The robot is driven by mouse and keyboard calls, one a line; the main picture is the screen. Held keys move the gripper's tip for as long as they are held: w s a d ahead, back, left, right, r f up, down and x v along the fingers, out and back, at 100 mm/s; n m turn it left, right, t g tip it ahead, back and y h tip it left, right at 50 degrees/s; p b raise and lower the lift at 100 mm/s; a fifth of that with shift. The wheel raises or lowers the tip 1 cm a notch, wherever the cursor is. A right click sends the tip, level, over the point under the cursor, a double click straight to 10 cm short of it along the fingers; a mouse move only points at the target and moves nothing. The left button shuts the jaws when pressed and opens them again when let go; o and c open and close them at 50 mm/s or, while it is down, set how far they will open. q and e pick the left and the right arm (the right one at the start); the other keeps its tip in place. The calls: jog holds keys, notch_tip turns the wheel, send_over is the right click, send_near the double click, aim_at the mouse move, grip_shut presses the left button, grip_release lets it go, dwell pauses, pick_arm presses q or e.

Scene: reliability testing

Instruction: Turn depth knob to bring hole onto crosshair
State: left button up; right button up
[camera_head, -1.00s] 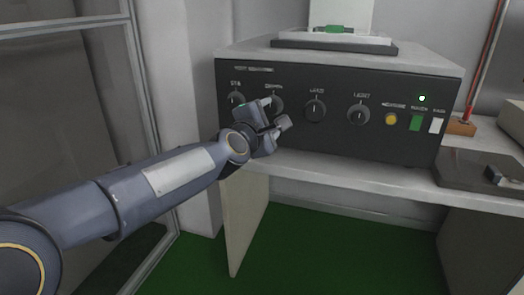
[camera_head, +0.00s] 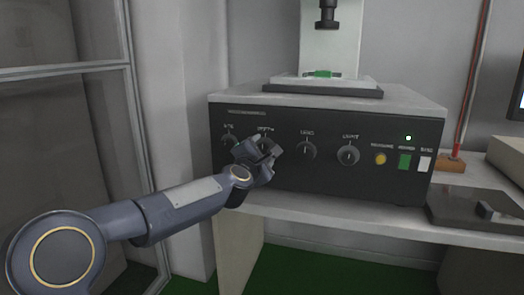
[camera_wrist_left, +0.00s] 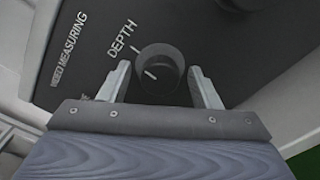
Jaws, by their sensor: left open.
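The depth knob (camera_wrist_left: 160,73) is a round black knob with a white pointer line, below the DEPTH label in the left wrist view. My left gripper (camera_wrist_left: 165,85) is open, with one finger on each side of the knob. I cannot tell whether the fingers touch it. In the head view my left gripper (camera_head: 262,150) is at the front of the black measuring unit (camera_head: 300,178) and hides most of the depth knob. A green part (camera_head: 322,74) lies on the stage under the dark lens (camera_head: 327,14). No hole or crosshair can be made out. My right gripper is not in view.
Other knobs, the load knob (camera_head: 306,150) and the light knob (camera_head: 348,155), sit to the right. A dark plate (camera_head: 470,208) lies on the bench at right.

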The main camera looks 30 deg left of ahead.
pick_arm(q)
jog(key=c, duration=1)
jog(key=shift+m, duration=0.4)
jog(key=m+p, duration=0.1)
jog(key=m, duration=0.2)
jog(key=shift+d+m, duration=0.1)
jog(key=shift+m, duration=0.3)
jog(key=m+p, duration=0.1)
jog(key=m, duration=0.4)
jog(key=m+p, duration=0.2)
jog(key=m, duration=0.4)
jog(key=shift+m+p, duration=0.4)
jog(key=m+p, duration=0.1)
jog(key=m, duration=0.3)
jog(key=shift+f, duration=0.1)
jog(key=shift+m+p, duration=0.3)
